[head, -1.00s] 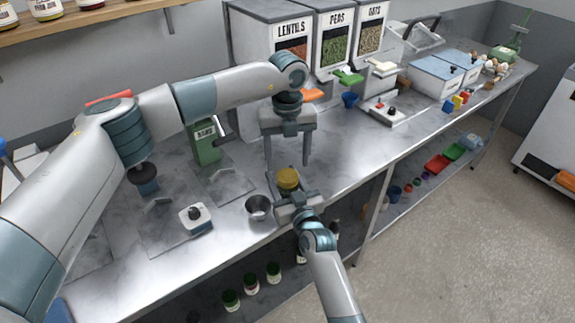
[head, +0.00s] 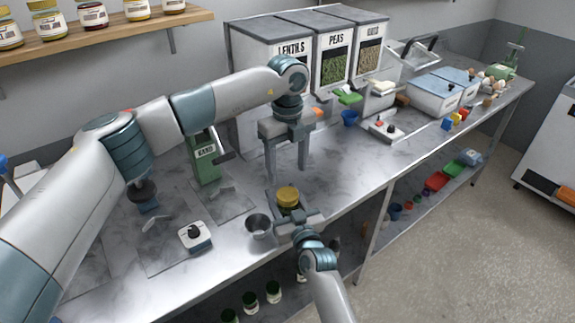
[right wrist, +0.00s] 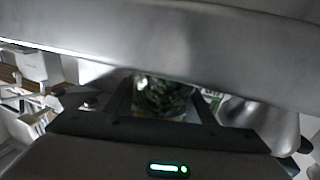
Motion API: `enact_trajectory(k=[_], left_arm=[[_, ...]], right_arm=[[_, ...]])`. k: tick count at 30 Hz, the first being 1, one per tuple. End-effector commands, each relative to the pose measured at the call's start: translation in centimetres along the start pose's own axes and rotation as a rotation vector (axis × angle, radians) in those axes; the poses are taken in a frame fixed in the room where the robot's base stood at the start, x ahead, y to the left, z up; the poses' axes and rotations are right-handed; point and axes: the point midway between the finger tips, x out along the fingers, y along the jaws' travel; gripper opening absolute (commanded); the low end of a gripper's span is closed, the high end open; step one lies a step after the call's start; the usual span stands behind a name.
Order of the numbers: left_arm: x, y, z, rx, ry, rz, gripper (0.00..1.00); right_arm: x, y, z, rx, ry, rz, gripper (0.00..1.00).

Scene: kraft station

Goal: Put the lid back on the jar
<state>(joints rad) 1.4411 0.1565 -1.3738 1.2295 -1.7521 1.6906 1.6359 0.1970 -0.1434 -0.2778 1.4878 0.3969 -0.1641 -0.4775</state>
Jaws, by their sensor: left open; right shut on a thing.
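The jar (head: 287,206) is gripped near the front edge of the steel counter, with a yellow lid (head: 287,193) on its top. I cannot tell whether the lid is fully seated. My right gripper (head: 291,214) is shut on the jar's body. The right wrist view shows the glass jar with green contents (right wrist: 165,95) between the fingers; a large grey arm link covers much of that view. My left gripper (head: 287,172) is open and empty, fingers pointing down, above and slightly behind the lid, apart from it.
A metal cup (head: 258,226) stands just left of the jar. A small white device with a black knob (head: 195,236) and a green box-shaped machine (head: 205,160) stand further left. Dispensers (head: 330,55) line the back.

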Motion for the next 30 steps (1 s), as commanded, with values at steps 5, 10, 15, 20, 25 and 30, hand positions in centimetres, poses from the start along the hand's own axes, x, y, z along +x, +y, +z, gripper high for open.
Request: enact_trajectory(k=[5, 10, 15, 20, 25, 30], left_arm=[[-0.3, 0.0, 0.0, -0.044, 0.000, 0.000, 0.60], [-0.3, 0.0, 0.0, -0.044, 0.000, 0.000, 0.60], [-0.2, 0.0, 0.0, -0.043, 0.000, 0.001, 0.60], [0.7, 0.0, 0.0, -0.043, 0.001, 0.001, 0.60], [2.4, 0.1, -0.1, -0.042, 0.002, 0.002, 0.60], [4.7, 0.1, -0.1, -0.042, 0.002, 0.002, 0.60]], right_arm=[[0.0, 0.0, 0.1, 0.000, -0.001, 0.000, 0.00], [0.0, 0.0, 0.1, 0.000, -0.001, 0.000, 0.00], [0.0, 0.0, 0.1, 0.000, -0.001, 0.000, 0.00], [0.0, 0.0, 0.1, 0.000, -0.001, 0.000, 0.00], [0.0, 0.0, 0.1, 0.000, -0.001, 0.000, 0.00], [0.0, 0.0, 0.1, 0.000, -0.001, 0.000, 0.00]])
